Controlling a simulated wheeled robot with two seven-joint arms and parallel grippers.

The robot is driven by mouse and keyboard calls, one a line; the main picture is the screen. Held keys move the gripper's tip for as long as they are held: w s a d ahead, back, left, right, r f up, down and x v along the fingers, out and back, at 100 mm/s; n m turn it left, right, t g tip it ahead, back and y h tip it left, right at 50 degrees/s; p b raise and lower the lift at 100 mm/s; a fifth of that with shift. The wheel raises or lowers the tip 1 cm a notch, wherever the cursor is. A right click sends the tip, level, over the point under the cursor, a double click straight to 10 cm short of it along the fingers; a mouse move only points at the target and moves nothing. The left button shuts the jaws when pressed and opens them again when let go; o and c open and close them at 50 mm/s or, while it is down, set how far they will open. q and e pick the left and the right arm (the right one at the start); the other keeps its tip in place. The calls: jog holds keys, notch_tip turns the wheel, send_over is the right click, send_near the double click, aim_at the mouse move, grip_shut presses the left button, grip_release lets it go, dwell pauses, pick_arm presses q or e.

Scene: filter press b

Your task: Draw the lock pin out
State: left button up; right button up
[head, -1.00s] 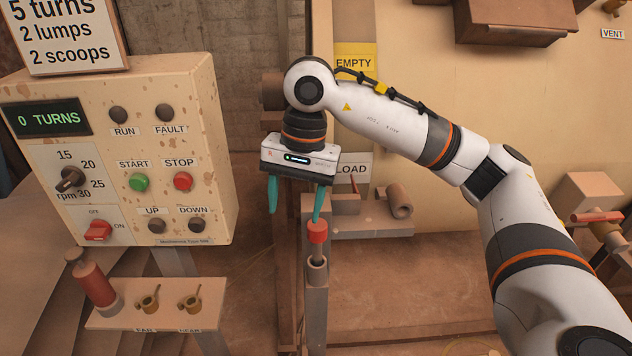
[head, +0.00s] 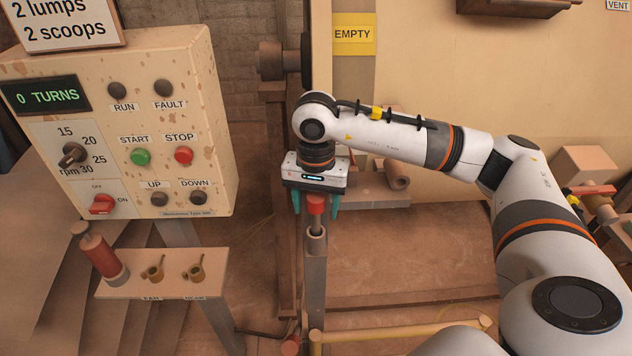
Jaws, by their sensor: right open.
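The lock pin, seen as a red knob (head: 316,204) on a short metal stem, stands upright at the top of a grey post (head: 315,270) in the head view. My right gripper (head: 316,208) points down over it, with its teal fingers apart, one to the left and one to the right of the red knob. The fingers appear clear of the knob, though I cannot tell their exact depth. My left gripper is not in view.
A control box (head: 120,130) with buttons and a "0 TURNS" display stands at left. Below it is a small shelf (head: 165,275) with a red-bodied bottle and two brass fittings. A yellow rail (head: 400,331) runs low at front.

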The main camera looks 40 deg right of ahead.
jog(key=shift+f, duration=0.4)
jog(key=shift+c, duration=0.3)
grip_shut()
jog(key=shift+r, duration=0.1)
jog(key=shift+r, duration=0.15)
jog(key=shift+r+p, duration=2.2)
jog(key=shift+r, duration=1.85)
